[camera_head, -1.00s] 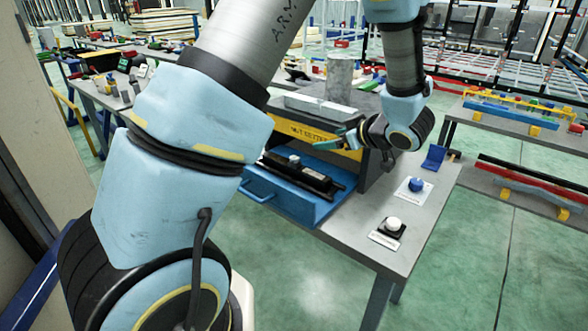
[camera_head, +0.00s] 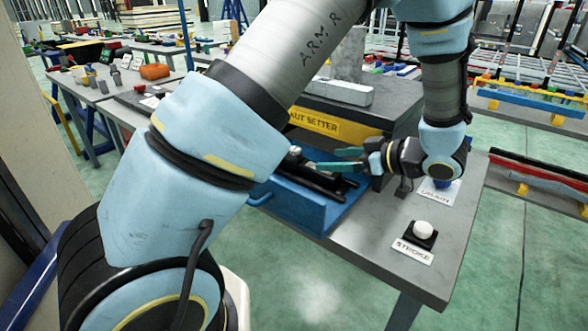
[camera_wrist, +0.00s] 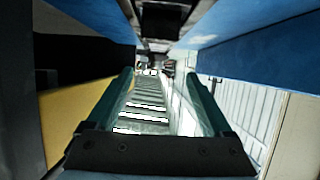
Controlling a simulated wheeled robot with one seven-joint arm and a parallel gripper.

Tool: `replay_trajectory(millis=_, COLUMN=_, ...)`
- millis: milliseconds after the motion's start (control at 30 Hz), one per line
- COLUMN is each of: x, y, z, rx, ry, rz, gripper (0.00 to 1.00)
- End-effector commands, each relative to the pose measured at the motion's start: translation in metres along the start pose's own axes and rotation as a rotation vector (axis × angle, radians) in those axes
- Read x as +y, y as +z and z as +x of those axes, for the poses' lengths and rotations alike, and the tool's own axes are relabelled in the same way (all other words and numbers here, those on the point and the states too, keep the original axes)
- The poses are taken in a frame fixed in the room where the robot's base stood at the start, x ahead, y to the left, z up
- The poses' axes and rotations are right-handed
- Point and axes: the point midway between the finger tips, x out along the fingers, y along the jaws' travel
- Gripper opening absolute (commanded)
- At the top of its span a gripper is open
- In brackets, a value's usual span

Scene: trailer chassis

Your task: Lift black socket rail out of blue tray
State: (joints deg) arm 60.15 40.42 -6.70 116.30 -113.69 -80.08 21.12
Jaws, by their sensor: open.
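The black socket rail (camera_head: 322,184) lies in the blue tray (camera_head: 292,207) in front of the yellow-labelled machine. My arm hides its left part in the head view. My gripper (camera_head: 342,161) has green fingers pointing left, over the far right part of the tray beside the rail. The fingers are apart with nothing visible between them, as the wrist view also shows (camera_wrist: 160,88). Blue walls stand at the upper left and right there. A dark piece at the top centre may be the rail; I cannot tell. Contact is not visible.
The machine (camera_head: 372,112) stands close behind my gripper.

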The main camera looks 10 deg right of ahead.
Motion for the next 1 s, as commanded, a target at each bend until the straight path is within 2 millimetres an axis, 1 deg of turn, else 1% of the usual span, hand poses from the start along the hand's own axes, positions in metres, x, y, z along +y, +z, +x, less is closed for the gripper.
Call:
replay_trajectory(millis=200, x=-0.001, y=-0.002, z=0.032, rx=0.002, ry=-0.004, rz=0.001, gripper=0.85)
replay_trajectory(millis=300, x=0.000, y=-0.001, z=0.045, rx=0.002, ry=-0.004, rz=0.002, gripper=0.85)
replay_trajectory(millis=533, x=0.001, y=0.000, z=0.062, rx=0.002, ry=-0.003, rz=0.002, gripper=0.85)
replay_trajectory(millis=800, x=0.004, y=0.004, z=0.099, rx=0.001, ry=-0.003, rz=0.001, gripper=0.85)
replay_trajectory(millis=900, x=0.004, y=0.005, z=0.105, rx=0.000, ry=-0.001, rz=0.001, gripper=0.85)
replay_trajectory(millis=1000, x=0.004, y=0.006, z=0.106, rx=0.000, ry=0.000, rz=0.001, gripper=0.85)
